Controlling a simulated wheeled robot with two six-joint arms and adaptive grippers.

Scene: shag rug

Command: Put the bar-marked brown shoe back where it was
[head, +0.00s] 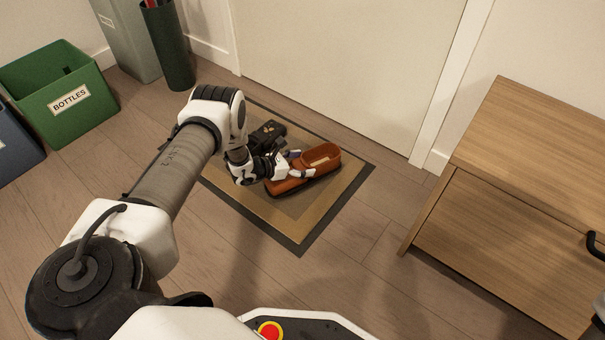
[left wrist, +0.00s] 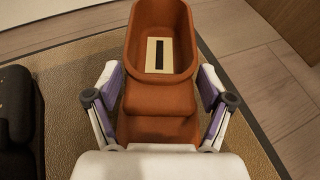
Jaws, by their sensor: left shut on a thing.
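The brown shoe (head: 317,164) is at the rug in front of the door. In the left wrist view the brown shoe (left wrist: 158,100) shows a pale patch with a dark bar inside its opening. My left gripper (head: 297,165) is shut on the shoe, with one finger on each side in the left wrist view (left wrist: 160,98). I cannot tell whether the shoe touches the rug. The rug (head: 290,222) is tan with a dark border.
A black shoe (head: 266,134) lies beside the brown one, partly behind my gripper. A wooden cabinet (head: 530,150) stands at right. A green bottles bin (head: 62,98) and a dark green umbrella stand (head: 167,45) stand at left. The rug's right end is clear.

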